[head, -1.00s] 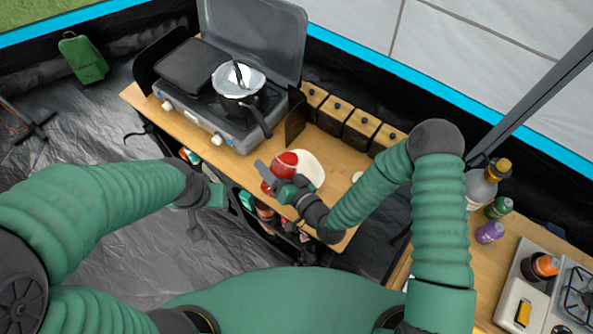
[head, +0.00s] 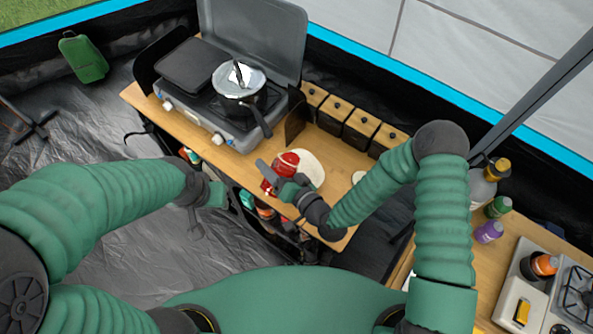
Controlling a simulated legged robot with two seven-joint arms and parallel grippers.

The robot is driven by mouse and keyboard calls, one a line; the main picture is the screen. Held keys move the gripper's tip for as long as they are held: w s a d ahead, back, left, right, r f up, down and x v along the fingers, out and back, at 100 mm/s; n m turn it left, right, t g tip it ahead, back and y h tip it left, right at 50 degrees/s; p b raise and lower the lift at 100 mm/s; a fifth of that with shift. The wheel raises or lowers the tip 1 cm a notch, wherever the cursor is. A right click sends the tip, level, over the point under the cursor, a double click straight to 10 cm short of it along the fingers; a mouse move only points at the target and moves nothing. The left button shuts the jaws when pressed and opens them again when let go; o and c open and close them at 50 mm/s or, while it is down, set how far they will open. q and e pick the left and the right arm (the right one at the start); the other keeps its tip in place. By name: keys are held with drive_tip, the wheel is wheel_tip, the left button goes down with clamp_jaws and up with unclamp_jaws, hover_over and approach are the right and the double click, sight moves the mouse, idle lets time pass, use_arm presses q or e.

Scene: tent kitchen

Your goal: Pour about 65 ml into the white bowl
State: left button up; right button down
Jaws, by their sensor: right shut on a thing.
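My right gripper (head: 277,180) is shut on a red container (head: 286,163), over the front part of the wooden table. The container appears tilted, though its exact angle is hard to tell. The white bowl (head: 313,167) appears as a pale round shape right behind and to the right of the container, which hides part of it. Its inside and any liquid cannot be made out. My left gripper (head: 215,195) is off the table's front edge, apart from these things; its fingers are too small to read.
A grey camp stove (head: 210,105) with a metal pot (head: 240,82) stands at the left of the table (head: 182,128). A small pale round item (head: 358,177) lies right of the bowl. Several bottles (head: 489,232) stand at far right.

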drive_tip(key=shift+w+d+f+m+b, duration=0.1)
drive_tip(key=shift+f+m+b, duration=0.25)
drive_tip(key=shift+f+m, duration=0.35)
idle(0.5)
drive_tip(key=shift+r+m+g+p, duration=0.25)
drive_tip(key=shift+m+g+p, duration=0.05)
drive_tip(key=shift+p, duration=0.15)
drive_tip(key=shift+f+b, duration=0.4)
wheel_tip(320, 180, up, 3)
drive_tip(key=n, duration=0.1)
drive_tip(key=n+p, duration=0.1)
drive_tip(key=shift+w+r+n+t, duration=0.1)
drive_tip(key=shift+r+n+t, duration=0.1)
drive_tip(key=shift+n+t, duration=0.15)
drive_tip(key=shift+f+n+t+b, duration=0.35)
drive_tip(key=shift+f+n+b, duration=0.45)
drive_tip(key=shift+b, duration=0.3)
drive_tip(key=shift+r+p, duration=0.3)
